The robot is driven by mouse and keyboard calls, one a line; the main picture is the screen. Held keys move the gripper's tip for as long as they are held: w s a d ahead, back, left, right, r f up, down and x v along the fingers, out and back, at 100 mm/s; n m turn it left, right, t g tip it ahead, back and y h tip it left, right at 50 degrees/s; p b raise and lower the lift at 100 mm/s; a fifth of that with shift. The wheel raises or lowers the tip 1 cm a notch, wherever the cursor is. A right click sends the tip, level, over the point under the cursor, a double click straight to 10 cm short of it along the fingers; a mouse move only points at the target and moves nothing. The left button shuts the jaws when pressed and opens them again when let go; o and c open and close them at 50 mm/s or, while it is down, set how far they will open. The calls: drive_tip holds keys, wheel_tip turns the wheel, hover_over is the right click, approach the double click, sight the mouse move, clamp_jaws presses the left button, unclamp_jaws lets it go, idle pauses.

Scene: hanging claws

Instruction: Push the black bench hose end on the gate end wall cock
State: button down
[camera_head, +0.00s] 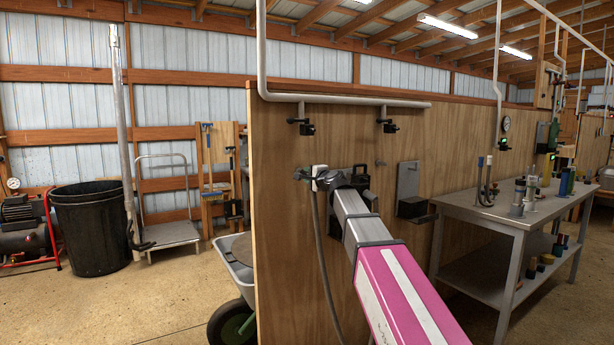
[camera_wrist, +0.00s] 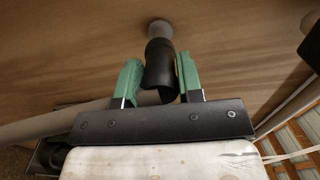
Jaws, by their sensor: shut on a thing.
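My gripper (camera_wrist: 158,72) has two green fingers, shut on the black bench hose end (camera_wrist: 161,70) between them. The hose end points at the wooden wall. Its far end meets or overlaps a pale grey round fitting (camera_wrist: 160,29) on that wall, which appears to be the wall cock; I cannot tell whether the hose end is seated on it. In the head view my gripper (camera_head: 304,173) is close to the panel near its left end, small and partly hidden by my wrist. A dark grey hose (camera_head: 321,250) hangs down from there along the panel.
Two black cocks (camera_head: 306,126) (camera_head: 389,126) hang from the pipe above. A dark box on a grey plate (camera_head: 410,206) is fixed to the panel on the right. A steel bench (camera_head: 490,215) stands further right. A wheelbarrow (camera_head: 236,270) stands left of the panel end.

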drive_tip(key=shift+s+d, duration=0.25)
drive_tip(key=shift+s, duration=0.15)
idle(0.3)
drive_tip(key=c, duration=1.4)
unclamp_jaws()
clamp_jaws()
drive_tip(key=v, duration=0.3)
